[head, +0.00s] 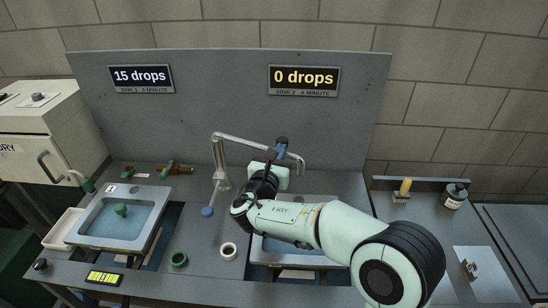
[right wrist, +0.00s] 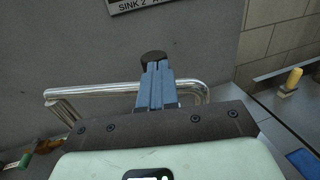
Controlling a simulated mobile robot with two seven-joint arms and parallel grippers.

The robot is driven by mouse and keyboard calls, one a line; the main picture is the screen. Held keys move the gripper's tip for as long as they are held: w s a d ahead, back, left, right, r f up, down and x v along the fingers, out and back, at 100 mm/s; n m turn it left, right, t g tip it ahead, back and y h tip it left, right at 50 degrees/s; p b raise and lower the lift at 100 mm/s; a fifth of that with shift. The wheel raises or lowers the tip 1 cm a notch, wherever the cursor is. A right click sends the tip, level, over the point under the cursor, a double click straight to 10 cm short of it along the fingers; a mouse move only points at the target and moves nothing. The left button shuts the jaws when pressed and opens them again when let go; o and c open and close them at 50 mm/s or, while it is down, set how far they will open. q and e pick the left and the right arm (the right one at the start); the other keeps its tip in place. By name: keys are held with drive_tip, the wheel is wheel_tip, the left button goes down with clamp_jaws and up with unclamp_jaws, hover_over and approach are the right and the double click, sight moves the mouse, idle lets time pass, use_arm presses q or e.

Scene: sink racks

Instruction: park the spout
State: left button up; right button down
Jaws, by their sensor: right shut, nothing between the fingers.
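The chrome spout (head: 250,143) rises from a post on the counter between the two sinks. Its long arm runs right in the head view and bends down at its end. A lever with a blue ball (head: 207,211) hangs at the post's foot. My right gripper (head: 281,147) is shut and empty, its fingers beside the spout near its outer end. In the right wrist view the spout (right wrist: 95,92) passes behind the blue fingers (right wrist: 157,85); I cannot tell whether they touch. The right sink (head: 275,246) is partly hidden by my arm. My left gripper is not in view.
The left sink (head: 84,212) holds water and a green item (head: 121,210). Signs read 15 drops (head: 140,78) for sink 1 and 0 drops (head: 304,79) for sink 2. A grey panel (head: 220,100) stands behind.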

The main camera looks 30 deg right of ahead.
drive_tip(key=s+p+x, duration=0.1)
drive_tip(key=x, duration=0.8)
drive_tip(key=shift+w+d, duration=0.25)
drive_tip(key=shift+d, duration=0.4)
drive_tip(key=shift+r, duration=0.15)
